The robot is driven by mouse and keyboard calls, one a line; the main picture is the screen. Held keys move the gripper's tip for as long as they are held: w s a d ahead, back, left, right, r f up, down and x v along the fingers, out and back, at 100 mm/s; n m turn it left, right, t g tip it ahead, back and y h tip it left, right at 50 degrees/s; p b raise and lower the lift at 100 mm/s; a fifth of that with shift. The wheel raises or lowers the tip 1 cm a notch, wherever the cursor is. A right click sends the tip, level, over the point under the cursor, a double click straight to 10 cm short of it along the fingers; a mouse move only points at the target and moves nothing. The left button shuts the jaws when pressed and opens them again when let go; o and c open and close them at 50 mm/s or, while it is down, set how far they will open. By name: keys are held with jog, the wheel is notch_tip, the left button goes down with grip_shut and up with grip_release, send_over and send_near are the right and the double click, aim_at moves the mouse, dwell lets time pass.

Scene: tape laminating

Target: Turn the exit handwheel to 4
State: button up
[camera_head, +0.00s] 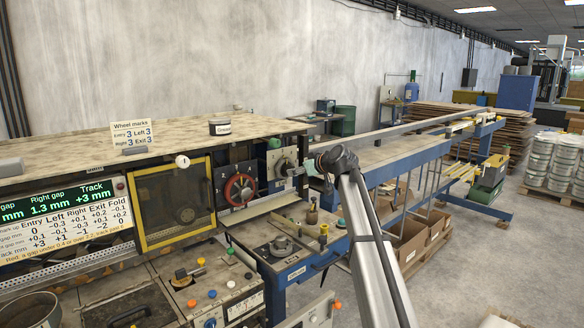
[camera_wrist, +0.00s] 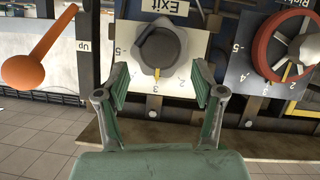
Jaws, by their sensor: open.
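The exit handwheel (camera_wrist: 160,48) is a dark grey lobed knob on a white dial plate under an upside-down "Exit" label (camera_wrist: 164,6) in the wrist view. A yellow mark at the wheel's rim lines up with the 3 on the dial. The 2 and 5 also show; the 4 cannot be made out near the left finger.
A red handwheel (camera_wrist: 288,42) sits beside the exit dial, and also in the head view (camera_head: 239,190). An orange-knobbed lever (camera_wrist: 40,48) stands on the other side. A card (camera_head: 132,135) reads Exit 3. A display (camera_head: 65,205) lists gaps and track +3 mm.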

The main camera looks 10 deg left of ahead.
aim_at(287, 169)
jog(key=shift+p+x, duration=0.6)
jog(key=shift+x, duration=1.9)
jog(key=c, duration=1.1)
